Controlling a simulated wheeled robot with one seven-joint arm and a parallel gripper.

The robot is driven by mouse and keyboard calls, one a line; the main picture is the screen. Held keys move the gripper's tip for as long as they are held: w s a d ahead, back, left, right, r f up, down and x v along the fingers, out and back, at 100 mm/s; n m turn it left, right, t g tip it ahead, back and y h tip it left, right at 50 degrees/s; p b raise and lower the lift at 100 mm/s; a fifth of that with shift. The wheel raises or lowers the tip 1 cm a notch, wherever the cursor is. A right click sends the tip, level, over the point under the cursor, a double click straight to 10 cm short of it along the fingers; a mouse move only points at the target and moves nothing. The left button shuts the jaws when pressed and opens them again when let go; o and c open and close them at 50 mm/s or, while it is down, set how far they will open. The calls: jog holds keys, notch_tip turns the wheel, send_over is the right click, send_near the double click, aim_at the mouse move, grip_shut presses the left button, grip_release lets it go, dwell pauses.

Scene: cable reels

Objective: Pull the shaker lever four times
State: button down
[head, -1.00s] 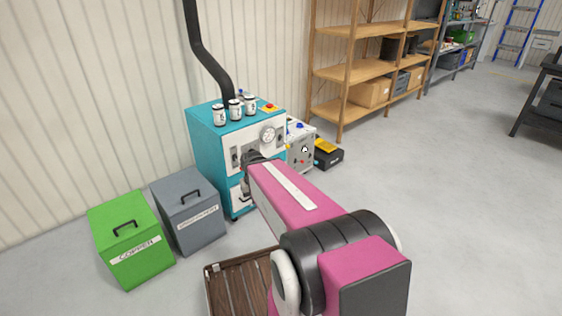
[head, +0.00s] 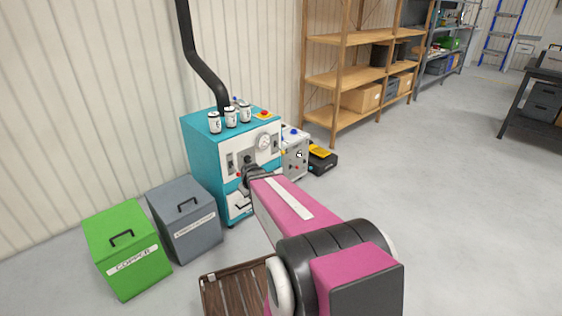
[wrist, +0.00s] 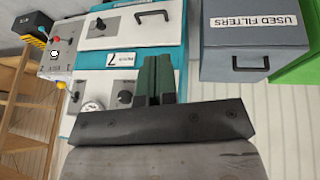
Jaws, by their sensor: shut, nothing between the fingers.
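The teal and white machine (head: 205,150) stands against the wall, with a round gauge (head: 264,141) on its front panel. I cannot tell for sure which part is the shaker lever. My gripper (wrist: 158,75) is shut and empty in front of the panel. Its fingers hide part of the machine front. In the head view my gripper (head: 247,178) is partly hidden by my arm.
A grey bin (head: 190,222) marked "used filters" and a green bin (head: 130,252) stand left of the machine. Several cans (head: 230,117) sit on its top. A grey control box (head: 294,153) and a black and yellow case (head: 320,160) are to its right. Floor farther right is clear.

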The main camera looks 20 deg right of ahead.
jog(key=w+d+f+n+t+h, duration=0.1)
jog(key=w+d+f+n+t, duration=0.25)
jog(key=w, duration=0.45)
jog(key=w+d+f+n+t+h, duration=0.1)
jog(key=w+d+f+n+t, duration=0.3)
jog(key=w, duration=0.4)
jog(key=w+d+f+n+t+h, duration=0.1)
jog(key=w+d+f+n+t, duration=0.1)
jog(key=w+d+t, duration=0.35)
jog(key=w+d+f+n+t+h, duration=0.2)
jog(key=d+f+n+t, duration=0.6)
jog(key=d+n+t, duration=0.1)
jog(key=shift+d+f+n, duration=0.3)
jog(key=shift+d+n, duration=0.15)
jog(key=shift+d, duration=0.1)
jog(key=shift+w+r, duration=0.1)
